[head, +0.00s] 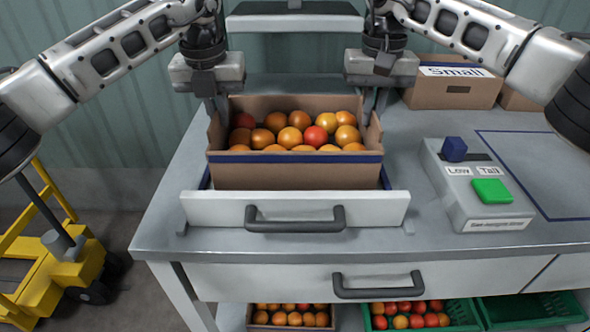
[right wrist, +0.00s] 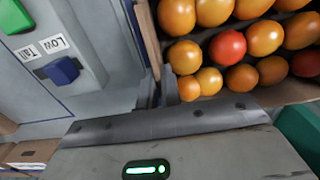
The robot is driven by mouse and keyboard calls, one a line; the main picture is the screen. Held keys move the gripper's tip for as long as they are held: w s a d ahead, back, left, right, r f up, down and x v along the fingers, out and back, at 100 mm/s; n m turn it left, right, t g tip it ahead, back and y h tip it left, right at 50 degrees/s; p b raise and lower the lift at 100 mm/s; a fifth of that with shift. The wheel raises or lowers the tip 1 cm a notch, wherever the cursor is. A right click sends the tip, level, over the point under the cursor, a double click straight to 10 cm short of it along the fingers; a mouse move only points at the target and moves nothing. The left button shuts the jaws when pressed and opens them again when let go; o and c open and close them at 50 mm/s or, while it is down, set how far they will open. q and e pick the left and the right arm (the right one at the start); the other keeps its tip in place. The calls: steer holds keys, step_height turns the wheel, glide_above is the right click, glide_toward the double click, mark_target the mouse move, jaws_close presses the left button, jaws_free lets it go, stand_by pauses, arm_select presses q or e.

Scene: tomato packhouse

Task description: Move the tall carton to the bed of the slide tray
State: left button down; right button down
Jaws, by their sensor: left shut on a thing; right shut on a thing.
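The tall carton (head: 295,171) is brown cardboard with a blue band along its front rim and is full of orange and red tomatoes. It stands level behind the white front panel of the slide tray (head: 220,210), which hides its lower edge. I cannot tell whether its base touches the tray bed; thin blue strips show at both sides. My left gripper (head: 216,106) is shut on the carton's left wall. My right gripper (head: 371,102) is shut on its right wall, which also shows in the right wrist view (right wrist: 150,38).
A control box (head: 460,205) with a blue knob, Low and Tall labels and a green button stands to the right. Behind it is a carton marked Small (head: 455,92). A blue outline (head: 555,218) marks bare bench at right. Crates of tomatoes sit below; a yellow cart (head: 70,265) stands left.

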arm_select(q)
steer(key=c, duration=1.6)
jaws_free()
steer(key=shift+a, duration=0.1)
arm_select(e)
steer(key=c, duration=1.6)
jaws_free()
steer(key=shift+d, duration=0.1)
arm_select(q)
steer(key=shift+r+p, duration=0.15)
steer(key=shift+p, duration=0.15)
arm_select(e)
steer(key=shift+r, duration=0.1)
arm_select(q)
steer(key=r, duration=0.4)
steer(key=s+r, duration=0.1)
steer(key=r, duration=0.6)
steer(key=shift+s+r, duration=0.3)
steer(key=shift+s, duration=0.1)
arm_select(e)
step_height(320, 180, up, 12)
steer(key=shift+f, duration=0.1)
steer(key=shift+s, duration=0.1)
